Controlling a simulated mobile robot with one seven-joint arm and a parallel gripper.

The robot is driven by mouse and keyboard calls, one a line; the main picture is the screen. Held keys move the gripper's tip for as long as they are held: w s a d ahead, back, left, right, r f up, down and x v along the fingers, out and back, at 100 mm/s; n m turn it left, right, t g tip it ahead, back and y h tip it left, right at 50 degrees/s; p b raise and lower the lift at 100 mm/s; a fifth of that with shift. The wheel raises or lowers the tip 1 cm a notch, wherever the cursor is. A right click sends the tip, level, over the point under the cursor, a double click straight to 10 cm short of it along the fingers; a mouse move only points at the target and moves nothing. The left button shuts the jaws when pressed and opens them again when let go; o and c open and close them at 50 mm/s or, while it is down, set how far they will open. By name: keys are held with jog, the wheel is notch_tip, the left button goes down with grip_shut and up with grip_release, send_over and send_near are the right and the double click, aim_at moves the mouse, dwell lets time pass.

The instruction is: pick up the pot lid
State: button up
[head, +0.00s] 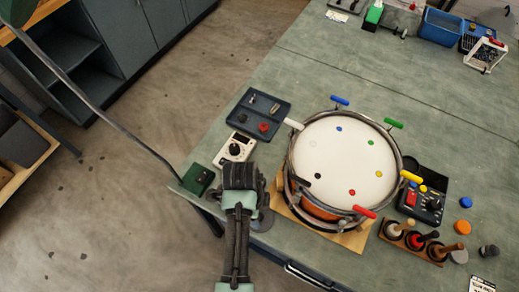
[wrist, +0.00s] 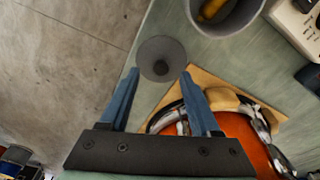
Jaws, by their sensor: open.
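The pot lid, a grey disc with a dark knob in its middle, shows in the wrist view (wrist: 151,48). It lies on the bench near the edge, beside the drum's wooden base. In the head view a grey round piece that looks like the lid (head: 264,224) shows partly behind my arm. My gripper (wrist: 160,72) is open, with its two blue fingers apart and nothing between them. The lid shows just beyond and between the fingertips, and I cannot tell the height gap. In the head view my gripper (head: 241,178) is left of the drum.
A grey pot (wrist: 247,18) with something yellow inside stands near the lid. The drum (head: 340,158) on its wooden base (head: 352,241) is close on the right. A white meter (head: 235,148), a dark tray (head: 259,113) and a green box (head: 197,179) stand to the left.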

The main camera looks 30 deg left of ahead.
jog(key=shift+w+d+f, duration=0.1)
jog(key=shift+f, duration=0.65)
jog(key=shift+w+d+f, duration=0.1)
jog(key=shift+f, duration=0.65)
jog(key=shift+s, duration=0.1)
grip_shut()
